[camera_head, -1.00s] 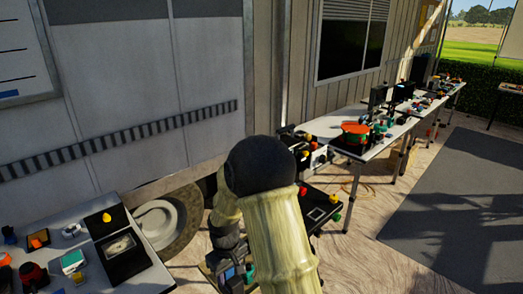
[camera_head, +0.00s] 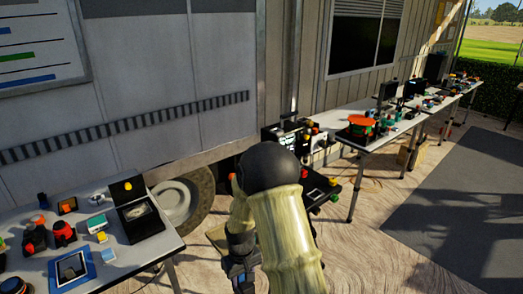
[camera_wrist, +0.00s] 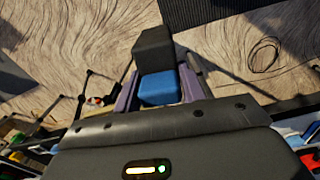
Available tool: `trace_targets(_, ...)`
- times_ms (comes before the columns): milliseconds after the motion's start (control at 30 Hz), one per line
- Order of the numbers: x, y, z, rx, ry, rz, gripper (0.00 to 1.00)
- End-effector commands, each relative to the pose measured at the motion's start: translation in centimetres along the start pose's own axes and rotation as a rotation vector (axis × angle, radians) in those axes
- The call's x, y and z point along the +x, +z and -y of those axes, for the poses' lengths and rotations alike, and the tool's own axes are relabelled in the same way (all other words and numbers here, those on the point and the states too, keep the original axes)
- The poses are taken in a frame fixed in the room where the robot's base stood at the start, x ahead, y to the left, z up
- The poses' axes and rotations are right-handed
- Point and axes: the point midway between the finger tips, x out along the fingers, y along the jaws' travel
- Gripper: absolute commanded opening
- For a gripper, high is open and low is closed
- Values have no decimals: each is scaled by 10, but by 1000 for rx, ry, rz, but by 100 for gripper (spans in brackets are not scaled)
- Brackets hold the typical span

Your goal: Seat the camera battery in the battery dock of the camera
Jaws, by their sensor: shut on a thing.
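In the wrist view, my gripper (camera_wrist: 157,88) is shut on a block with a dark grey part (camera_wrist: 153,50) and a blue part (camera_wrist: 158,88). I take this block to be the camera battery. It is held in the air, with the floor behind it. In the head view my arm covers most of the gripper and the block does not show clearly. I cannot make out the camera or its battery dock for certain in either view.
A table (camera_head: 150,252) with several small items, a black case (camera_head: 138,218) and a blue-framed panel (camera_head: 72,268) stands at the left. A black cart (camera_head: 322,190) is partly behind my arm. Long tables (camera_head: 370,145) run to the back right. The right floor with a grey mat (camera_head: 440,215) is clear.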

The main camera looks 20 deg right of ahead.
Motion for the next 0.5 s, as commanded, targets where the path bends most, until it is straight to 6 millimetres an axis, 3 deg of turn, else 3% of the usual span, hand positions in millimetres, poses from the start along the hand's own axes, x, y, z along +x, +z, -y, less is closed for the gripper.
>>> trace_targets(500, 79, 2, 0, 152, 2, 2, 0)
